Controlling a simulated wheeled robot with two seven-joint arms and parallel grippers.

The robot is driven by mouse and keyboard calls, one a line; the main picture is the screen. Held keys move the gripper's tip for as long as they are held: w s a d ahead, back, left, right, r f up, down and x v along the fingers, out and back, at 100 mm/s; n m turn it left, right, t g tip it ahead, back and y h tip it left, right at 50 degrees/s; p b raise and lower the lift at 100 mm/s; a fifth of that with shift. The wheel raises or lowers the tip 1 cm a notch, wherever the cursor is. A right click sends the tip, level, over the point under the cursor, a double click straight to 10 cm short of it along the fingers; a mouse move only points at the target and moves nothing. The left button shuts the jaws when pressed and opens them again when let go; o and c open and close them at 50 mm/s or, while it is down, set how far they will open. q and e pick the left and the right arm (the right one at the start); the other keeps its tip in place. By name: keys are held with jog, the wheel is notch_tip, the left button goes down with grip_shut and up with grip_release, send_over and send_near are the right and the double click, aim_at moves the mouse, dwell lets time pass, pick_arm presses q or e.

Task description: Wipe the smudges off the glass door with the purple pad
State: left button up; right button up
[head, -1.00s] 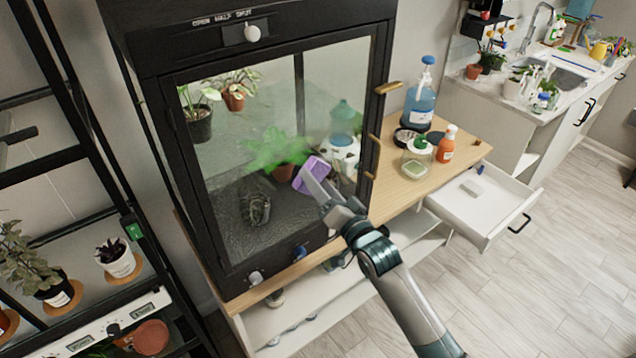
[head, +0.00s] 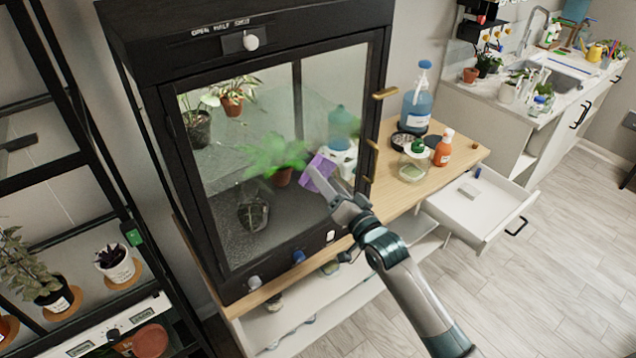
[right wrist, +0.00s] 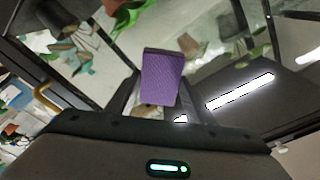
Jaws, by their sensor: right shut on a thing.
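The glass door (head: 240,205) of a black-framed cabinet fills the middle of the head view. A hazy, blurred patch (head: 272,152) shows on the glass in front of a green plant; smudge edges are hard to tell. My right gripper (head: 322,180) is shut on the purple pad (head: 318,171), which is tilted at the lower right part of the glass. I cannot tell whether the pad touches the glass. In the right wrist view the pad (right wrist: 161,78) sits between the fingers, with the glass and plants beyond. My left gripper is not in view.
A blue spray bottle (head: 417,105), an orange bottle (head: 443,148) and a glass jar (head: 414,160) stand on the wooden top to the right. An open white drawer (head: 480,205) juts out below them.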

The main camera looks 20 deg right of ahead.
jog(key=shift+w+d, duration=0.3)
jog(key=shift+d, duration=0.45)
jog(key=shift+f, duration=0.1)
jog(key=d, duration=0.2)
jog(key=w+d, duration=0.1)
jog(key=shift+w+d+b, duration=0.15)
jog(key=shift+d+b, duration=0.2)
jog(key=shift+d, duration=0.15)
jog(key=shift+w+d+b, duration=0.3)
jog(key=shift+w+d, duration=0.1)
jog(key=shift+d, duration=0.5)
jog(key=shift+w+d+b, duration=0.25)
jog(key=shift+w+d, duration=0.1)
jog(key=shift+d, duration=0.5)
